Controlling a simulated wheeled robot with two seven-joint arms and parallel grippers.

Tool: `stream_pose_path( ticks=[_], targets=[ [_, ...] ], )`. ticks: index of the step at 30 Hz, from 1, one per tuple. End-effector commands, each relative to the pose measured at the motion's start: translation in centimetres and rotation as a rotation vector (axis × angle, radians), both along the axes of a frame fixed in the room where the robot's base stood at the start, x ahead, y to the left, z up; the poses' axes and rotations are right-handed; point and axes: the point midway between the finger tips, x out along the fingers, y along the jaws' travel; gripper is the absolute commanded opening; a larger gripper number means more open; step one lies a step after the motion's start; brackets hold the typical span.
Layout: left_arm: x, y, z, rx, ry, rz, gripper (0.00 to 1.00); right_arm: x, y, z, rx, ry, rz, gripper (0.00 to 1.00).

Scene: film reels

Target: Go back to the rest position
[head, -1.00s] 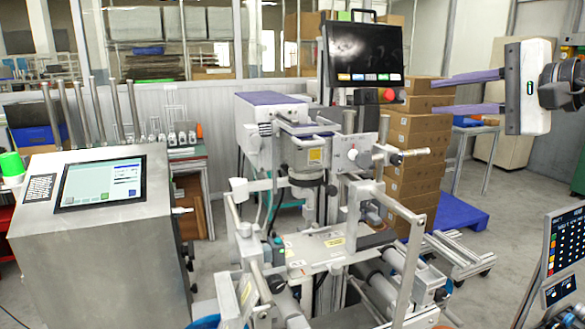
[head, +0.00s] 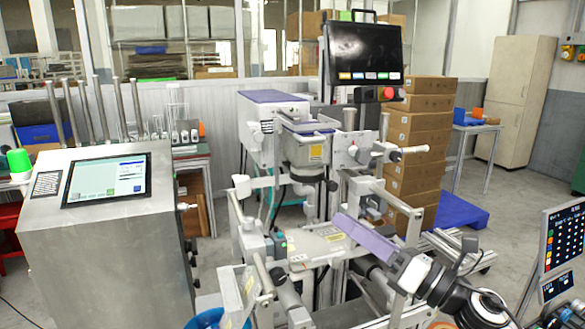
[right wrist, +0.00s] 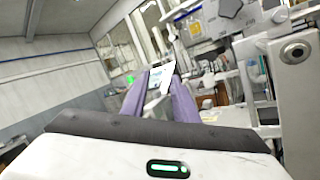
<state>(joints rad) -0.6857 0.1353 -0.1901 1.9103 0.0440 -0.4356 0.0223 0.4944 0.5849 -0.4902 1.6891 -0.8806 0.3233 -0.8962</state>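My right gripper (head: 342,220) is low over the middle of the grey and white machine (head: 315,248), its purple fingers pointing to the upper left. In the head view the fingers overlap. In the right wrist view my right gripper (right wrist: 160,80) shows two purple fingers apart with nothing held between them. I cannot tell whether the fingers touch the machine's frame. My left gripper is not in view. No film reel can be made out clearly.
A steel cabinet with a touchscreen (head: 106,180) stands at the left. A monitor (head: 364,52) rises behind the machine. Stacked cardboard boxes (head: 418,135) and a blue pallet (head: 460,210) stand behind to the right. A dark control panel (head: 566,240) is at the right edge.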

Motion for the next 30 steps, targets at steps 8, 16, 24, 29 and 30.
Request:
stream_pose_path(
  ticks=[8,16,24,29,30],
  targets=[
    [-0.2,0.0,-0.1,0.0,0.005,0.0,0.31,-5.0,-3.2,-17.7,0.874,0.829,-0.161,0.27],
    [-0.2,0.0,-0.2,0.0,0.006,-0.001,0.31,-16.6,-5.8,-34.4,1.605,1.414,-0.489,0.27],
    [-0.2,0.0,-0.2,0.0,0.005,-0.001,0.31,-28.7,-6.0,-43.1,2.098,1.68,-0.816,0.27],
    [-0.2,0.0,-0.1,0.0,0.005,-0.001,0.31,-31.3,-5.9,-44.4,2.199,1.716,-0.892,0.27],
    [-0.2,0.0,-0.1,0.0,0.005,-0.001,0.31,-31.5,-5.9,-44.5,2.206,1.718,-0.898,0.27]
  ],
)
